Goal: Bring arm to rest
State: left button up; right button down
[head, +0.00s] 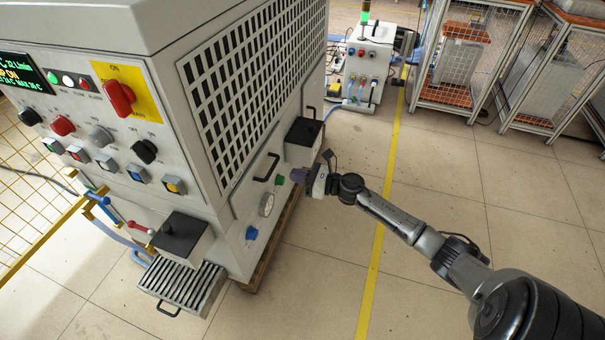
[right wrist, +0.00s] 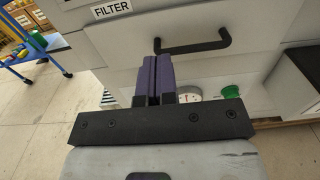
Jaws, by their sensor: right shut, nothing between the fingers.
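My right arm comes in from the lower right of the head view and reaches to the side of the induction heater (head: 60,150). My right gripper (head: 298,175) is at the cabinet's side, close to the green knob and the black handle. In the right wrist view its two purple fingers (right wrist: 153,78) are together with nothing between them. They point at the cabinet face below a black handle (right wrist: 195,44), under a FILTER label (right wrist: 111,9). I cannot tell whether they touch the face. My left gripper is not in view.
A roller tray (head: 182,284) juts out in front. Wire-mesh cages (head: 470,60) stand at the back right. The floor around the yellow line (head: 378,240) is clear.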

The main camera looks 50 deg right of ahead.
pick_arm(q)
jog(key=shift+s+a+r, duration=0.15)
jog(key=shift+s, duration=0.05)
pick_arm(e)
jog(key=shift+v, duration=0.9)
